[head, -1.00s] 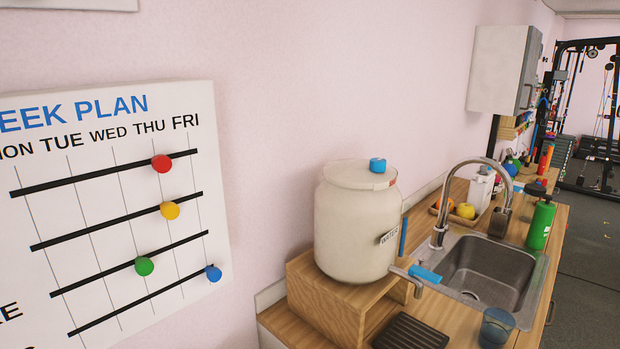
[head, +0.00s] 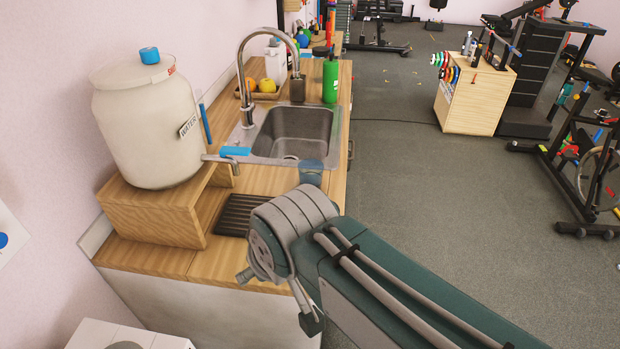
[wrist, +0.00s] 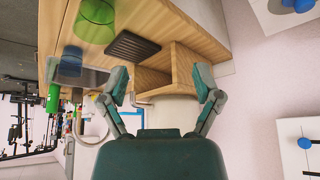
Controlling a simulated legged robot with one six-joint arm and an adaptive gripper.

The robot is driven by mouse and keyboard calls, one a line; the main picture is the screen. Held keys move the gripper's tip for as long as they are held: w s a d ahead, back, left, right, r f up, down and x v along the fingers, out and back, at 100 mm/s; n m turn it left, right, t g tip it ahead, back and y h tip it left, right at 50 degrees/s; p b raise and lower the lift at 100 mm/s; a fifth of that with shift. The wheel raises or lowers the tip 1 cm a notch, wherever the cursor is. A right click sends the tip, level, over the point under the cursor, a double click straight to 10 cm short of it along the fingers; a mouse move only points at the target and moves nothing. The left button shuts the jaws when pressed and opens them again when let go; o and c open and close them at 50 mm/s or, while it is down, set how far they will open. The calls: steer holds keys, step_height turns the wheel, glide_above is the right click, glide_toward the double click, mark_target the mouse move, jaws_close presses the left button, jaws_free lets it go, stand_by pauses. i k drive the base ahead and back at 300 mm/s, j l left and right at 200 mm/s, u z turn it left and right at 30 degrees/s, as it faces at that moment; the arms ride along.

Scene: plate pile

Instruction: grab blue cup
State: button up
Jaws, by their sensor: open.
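The blue cup (head: 311,172) is see-through and stands on the wooden counter at the near right corner of the sink, just beyond my arm in the head view. It also shows at the upper left of the wrist view (wrist: 71,62), where the picture is upside down. A green see-through cup (wrist: 96,20) stands near it. My gripper (wrist: 161,84) is open and empty, its fingers spread, apart from the blue cup. In the head view my arm covers part of the counter, and the gripper's fingers are not seen there.
A white water jar (head: 150,125) stands on a wooden stand (head: 150,212), its tap toward the sink (head: 298,135). A dark drain mat (head: 240,213), curved faucet (head: 243,75) and green bottle (head: 330,80) are near.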

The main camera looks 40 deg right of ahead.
mark_target(310, 170)
steer(key=k+l, duration=0.25)
steer(key=k+l+u, duration=0.2)
steer(key=l, duration=0.25)
steer(key=l+u, duration=0.2)
steer(key=l, duration=0.3)
steer(key=k+l+u, duration=0.2)
steer(key=l, duration=0.2)
steer(key=i+l+u, duration=0.15)
steer(key=l, duration=0.2)
steer(key=i+l+u, duration=0.1)
steer(key=l, duration=0.3)
steer(key=i+l+u, duration=0.15)
steer(key=l, duration=0.25)
steer(key=l+u, duration=0.1)
steer(key=l, duration=0.3)
steer(key=i, duration=0.05)
